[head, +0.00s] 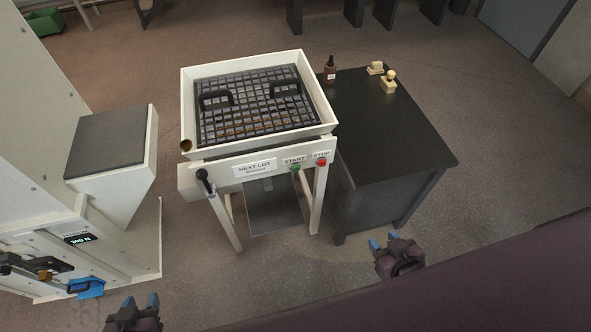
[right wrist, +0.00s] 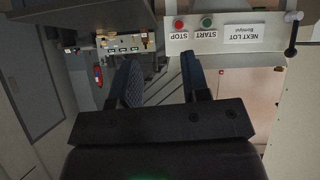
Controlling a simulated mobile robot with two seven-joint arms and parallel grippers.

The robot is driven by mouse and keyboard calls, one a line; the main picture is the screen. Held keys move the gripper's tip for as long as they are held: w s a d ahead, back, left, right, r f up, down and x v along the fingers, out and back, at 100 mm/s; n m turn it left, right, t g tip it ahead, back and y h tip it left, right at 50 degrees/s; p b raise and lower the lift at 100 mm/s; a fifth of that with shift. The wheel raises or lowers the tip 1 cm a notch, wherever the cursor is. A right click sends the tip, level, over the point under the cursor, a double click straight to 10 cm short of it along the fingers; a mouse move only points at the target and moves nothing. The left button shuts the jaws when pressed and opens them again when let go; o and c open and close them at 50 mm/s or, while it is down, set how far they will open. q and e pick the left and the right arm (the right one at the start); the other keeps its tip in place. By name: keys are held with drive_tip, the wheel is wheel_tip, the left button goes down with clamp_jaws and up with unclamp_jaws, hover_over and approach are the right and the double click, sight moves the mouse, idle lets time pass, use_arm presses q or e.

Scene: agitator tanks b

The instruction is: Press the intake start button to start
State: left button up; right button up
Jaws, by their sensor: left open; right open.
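The green start button (head: 295,168) sits under a START label on the front panel of the white intake stand (head: 220,160). The red stop button (head: 321,161) is to its right under a STOP label. In the right wrist view, which is upside down, the start button (right wrist: 207,22) and stop button (right wrist: 179,25) show beyond the fingers. My right gripper (head: 383,244) is open and empty, below and right of the buttons, apart from the panel. My left gripper (head: 140,304) is open and empty at the bottom left.
A NEXT LOT label (head: 255,168) and a black-knobbed lever (head: 203,176) are left of the buttons. A dark table (head: 400,135) stands right of the stand, holding a brown bottle (head: 330,69) and wooden stamps (head: 388,84). A white machine (head: 110,165) stands left. Floor before the stand is clear.

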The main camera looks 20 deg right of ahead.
clamp_jaws()
idle(0.3)
idle(1.6)
